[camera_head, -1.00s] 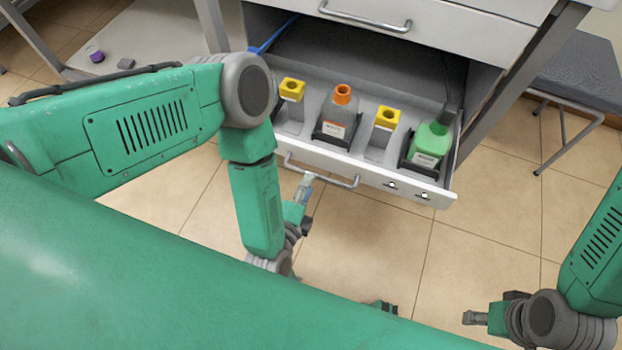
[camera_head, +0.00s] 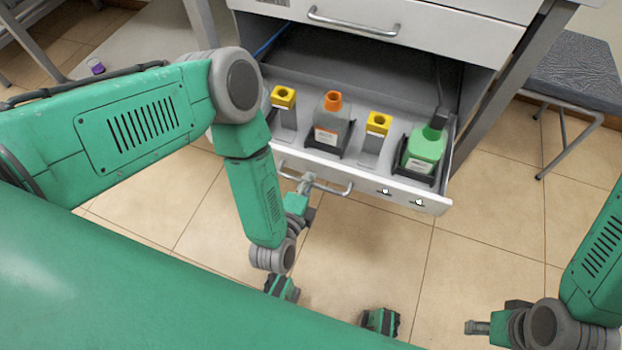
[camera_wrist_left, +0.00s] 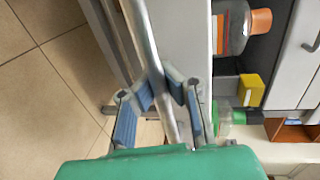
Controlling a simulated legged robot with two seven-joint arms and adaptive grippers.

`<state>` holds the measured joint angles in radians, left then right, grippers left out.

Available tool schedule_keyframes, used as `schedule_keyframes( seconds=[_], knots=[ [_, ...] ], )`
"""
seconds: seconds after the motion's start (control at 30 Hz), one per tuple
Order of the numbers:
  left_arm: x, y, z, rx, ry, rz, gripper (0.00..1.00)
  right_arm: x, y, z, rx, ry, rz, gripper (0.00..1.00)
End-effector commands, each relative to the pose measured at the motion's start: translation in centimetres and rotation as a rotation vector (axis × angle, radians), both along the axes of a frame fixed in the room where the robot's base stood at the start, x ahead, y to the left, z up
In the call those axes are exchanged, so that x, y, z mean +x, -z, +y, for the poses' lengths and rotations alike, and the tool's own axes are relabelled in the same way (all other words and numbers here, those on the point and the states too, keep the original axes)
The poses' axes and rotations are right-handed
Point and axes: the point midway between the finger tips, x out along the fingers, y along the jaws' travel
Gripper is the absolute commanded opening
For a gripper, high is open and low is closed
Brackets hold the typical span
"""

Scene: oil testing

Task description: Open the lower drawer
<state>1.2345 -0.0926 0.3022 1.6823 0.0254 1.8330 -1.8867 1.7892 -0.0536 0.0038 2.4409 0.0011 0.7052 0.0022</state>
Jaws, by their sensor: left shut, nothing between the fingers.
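The lower drawer (camera_head: 362,187) is pulled out of the white cabinet, and its inside shows. Its metal handle (camera_head: 335,191) runs along the front face. My left gripper (camera_head: 307,181) is at the left part of this handle. In the left wrist view, the left gripper (camera_wrist_left: 166,85) is shut around the handle bar (camera_wrist_left: 150,60), with nothing gripped; whether it touches the bar is unclear. My right gripper (camera_head: 476,327) is low at the right, away from the drawer; its finger opening is too small to judge.
The drawer holds a bottle with an orange cap (camera_head: 328,125), a green bottle (camera_head: 425,146) and yellow-topped holders (camera_head: 377,130). A closed upper drawer (camera_head: 440,38) is above. A stool (camera_head: 578,75) stands at the right.

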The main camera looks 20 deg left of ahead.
Motion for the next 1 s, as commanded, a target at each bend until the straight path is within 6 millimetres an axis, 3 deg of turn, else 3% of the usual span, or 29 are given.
schedule_keyframes(
  seconds=[0.03,0.13,0.17,0.23,0.27,0.57,0.67,0.87,1.0],
  knots=[
    [-0.2,-0.1,-1.0,-0.014,0.018,0.004,0.00,0.0,0.0,0.0,0.000,-0.001,0.000,0.40],
    [-0.2,-0.1,-0.9,-0.014,0.017,0.004,0.00,0.0,0.0,0.1,0.001,-0.001,0.000,0.40],
    [-0.2,-0.1,-0.9,-0.012,0.016,0.002,0.05,0.0,0.0,0.1,0.001,-0.001,0.000,0.40],
    [-0.2,-0.1,-0.8,-0.011,0.014,0.002,0.30,0.0,0.0,0.1,0.001,-0.002,0.000,0.40],
    [-0.2,-0.1,-0.7,-0.011,0.013,0.002,0.32,0.0,0.0,0.1,0.001,-0.002,0.000,0.40],
    [-0.4,-0.1,-0.6,-0.008,0.011,0.002,0.32,-0.1,-0.1,0.1,0.001,-0.001,-0.002,0.40],
    [-1.4,-0.2,-0.6,-0.009,0.012,0.004,0.32,-0.1,-0.1,0.1,0.001,-0.001,-0.002,0.40],
    [-5.5,-0.9,-0.5,-0.010,0.016,0.008,0.32,-0.1,-0.1,0.1,0.000,-0.001,-0.002,0.40],
    [-6.5,-0.8,-0.8,-0.008,0.022,0.019,0.32,-0.1,-0.1,0.1,0.001,-0.001,-0.003,0.40]
  ],
)
